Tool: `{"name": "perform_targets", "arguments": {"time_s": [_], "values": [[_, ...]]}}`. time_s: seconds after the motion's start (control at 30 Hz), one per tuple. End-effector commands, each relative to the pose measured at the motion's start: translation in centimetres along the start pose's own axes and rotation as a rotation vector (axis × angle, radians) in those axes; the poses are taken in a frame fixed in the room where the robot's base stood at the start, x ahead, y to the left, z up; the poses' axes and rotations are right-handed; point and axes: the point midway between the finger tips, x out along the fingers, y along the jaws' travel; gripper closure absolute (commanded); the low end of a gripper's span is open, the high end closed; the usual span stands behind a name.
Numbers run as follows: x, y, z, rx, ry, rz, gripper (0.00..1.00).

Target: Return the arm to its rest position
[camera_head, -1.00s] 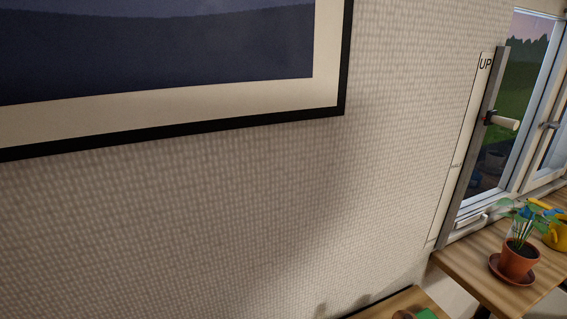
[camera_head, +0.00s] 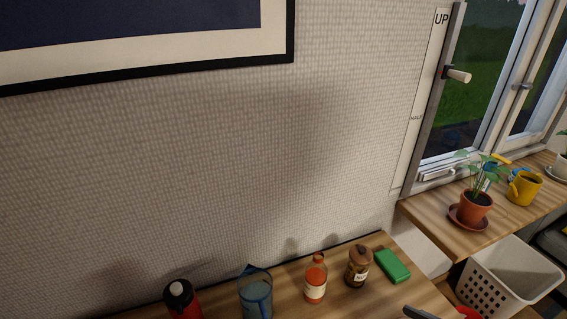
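My gripper and arm are not in view in the head camera, so I cannot see the arm's pose or whether the gripper holds anything. The view is tilted and faces a textured wall (camera_head: 230,170) above a wooden table.
On the wooden table (camera_head: 408,291) stand a red bottle (camera_head: 182,300), a blue pitcher (camera_head: 256,294), an orange-red bottle (camera_head: 316,280), a brown jar (camera_head: 358,266) and a green block (camera_head: 393,265). Right are a potted plant (camera_head: 471,208), a yellow can (camera_head: 524,188), a white basket (camera_head: 505,278) and a window lever (camera_head: 457,75).

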Motion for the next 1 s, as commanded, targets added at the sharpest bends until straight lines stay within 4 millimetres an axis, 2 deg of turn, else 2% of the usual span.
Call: {"name": "perform_targets", "arguments": {"time_s": [0.27,0.4,0.6,0.77,0.87,1.0], "values": [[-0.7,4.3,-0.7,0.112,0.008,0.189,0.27],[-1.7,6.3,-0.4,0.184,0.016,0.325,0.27],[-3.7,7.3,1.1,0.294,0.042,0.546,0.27],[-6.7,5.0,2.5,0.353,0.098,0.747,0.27],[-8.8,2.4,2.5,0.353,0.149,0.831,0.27],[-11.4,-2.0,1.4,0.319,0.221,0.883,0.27]]}}
